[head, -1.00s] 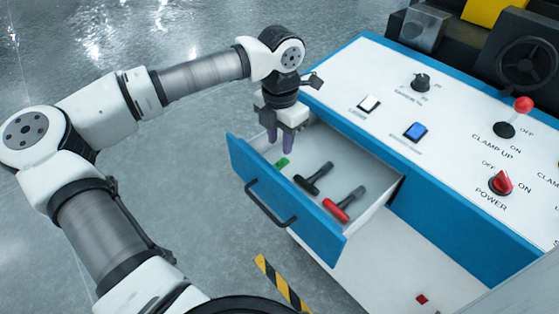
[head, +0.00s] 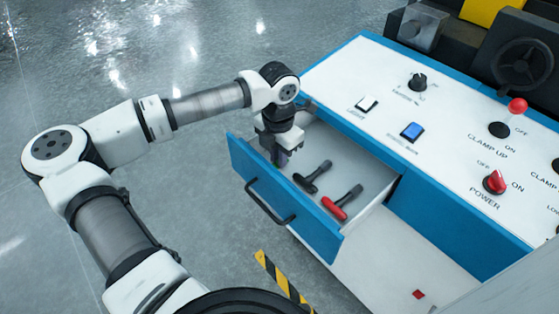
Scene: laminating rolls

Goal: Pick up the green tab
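The blue-fronted drawer (head: 300,213) stands open. My gripper (head: 281,157) is lowered into its left end, pointing down. The green tab shows only as a small bit of green (head: 282,164) at the fingertips; the rest is hidden behind the gripper. I cannot tell whether the fingers are open around the tab or shut on it.
A black-handled tool (head: 311,178) and a red-handled tool (head: 341,203) lie in the drawer to the right of my gripper. The white control panel (head: 375,75) with buttons and knobs rises behind the drawer. A small red piece (head: 418,294) lies on the white surface at lower right.

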